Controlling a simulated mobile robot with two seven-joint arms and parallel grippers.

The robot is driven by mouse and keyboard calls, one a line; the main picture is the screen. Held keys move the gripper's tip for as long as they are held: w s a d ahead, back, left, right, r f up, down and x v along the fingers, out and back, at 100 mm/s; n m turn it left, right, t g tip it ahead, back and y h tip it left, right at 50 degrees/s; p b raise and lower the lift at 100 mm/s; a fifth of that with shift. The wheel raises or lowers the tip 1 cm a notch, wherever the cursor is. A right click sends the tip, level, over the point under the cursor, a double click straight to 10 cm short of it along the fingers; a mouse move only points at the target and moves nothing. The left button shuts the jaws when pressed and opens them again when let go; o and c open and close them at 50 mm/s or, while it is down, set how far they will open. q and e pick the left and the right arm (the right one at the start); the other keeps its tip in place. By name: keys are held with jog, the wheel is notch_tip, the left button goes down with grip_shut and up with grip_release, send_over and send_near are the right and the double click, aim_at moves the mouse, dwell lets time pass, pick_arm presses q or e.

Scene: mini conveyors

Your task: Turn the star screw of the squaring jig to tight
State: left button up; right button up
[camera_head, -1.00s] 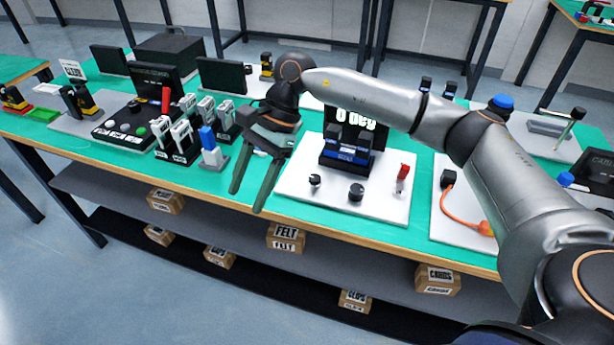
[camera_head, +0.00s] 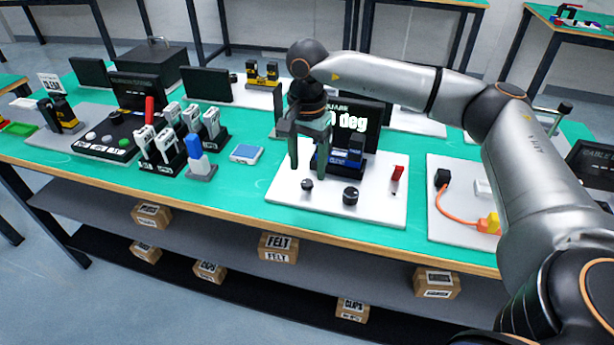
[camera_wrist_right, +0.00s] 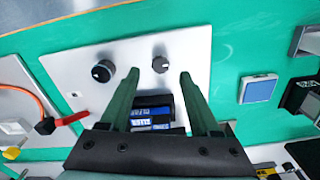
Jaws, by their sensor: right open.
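The squaring jig is a white plate (camera_head: 385,213) with a dark display behind it, partly hidden by my right arm, where "deg" can be read. Two black knobs stand at its front: a smaller one (camera_head: 307,184) on the left and a larger one (camera_head: 350,195) on the right. I cannot tell from shape which is the star screw. My right gripper (camera_head: 308,173) is open, pointing down above the smaller knob. In the right wrist view, the smaller knob (camera_wrist_right: 160,64) appears between the open fingertips (camera_wrist_right: 159,74), with the larger knob (camera_wrist_right: 102,70) outside them. My left gripper is out of view.
Blue blocks (camera_head: 347,158) sit behind the knobs, close to my right fingers. A red switch (camera_head: 397,172) stands at the plate's right. A blue-topped pad (camera_head: 246,153) lies left of the plate. An orange cable (camera_head: 455,216) is on the plate to the right.

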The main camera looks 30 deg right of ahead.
aim_at(307, 183)
jog(key=shift+f, duration=1.75)
grip_shut()
